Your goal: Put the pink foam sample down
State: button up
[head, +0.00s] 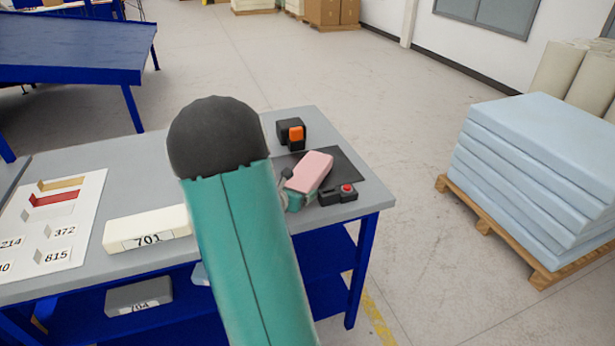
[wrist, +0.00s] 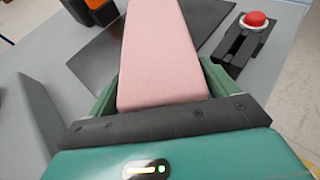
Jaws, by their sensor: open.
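The pink foam sample (head: 310,172) is a block above or on a dark mat (head: 339,163) at the right end of the grey table; I cannot tell if it touches the mat. In the wrist view the foam (wrist: 158,50) extends away from my gripper (wrist: 160,85), between its two green fingers. The jaws are open around the foam. My gripper is largely hidden by my arm and the foam in the head view. The dark mat also shows in the wrist view (wrist: 101,68).
A black box with a red button (head: 338,194) stands right of the foam. A black and orange device (head: 291,133) is behind it. A cream block marked 701 (head: 147,228) lies left of my arm. A pallet of blue foam slabs (head: 535,165) stands on the floor at right.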

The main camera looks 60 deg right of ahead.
jog(key=c, duration=0.7)
jog(key=shift+r, duration=0.1)
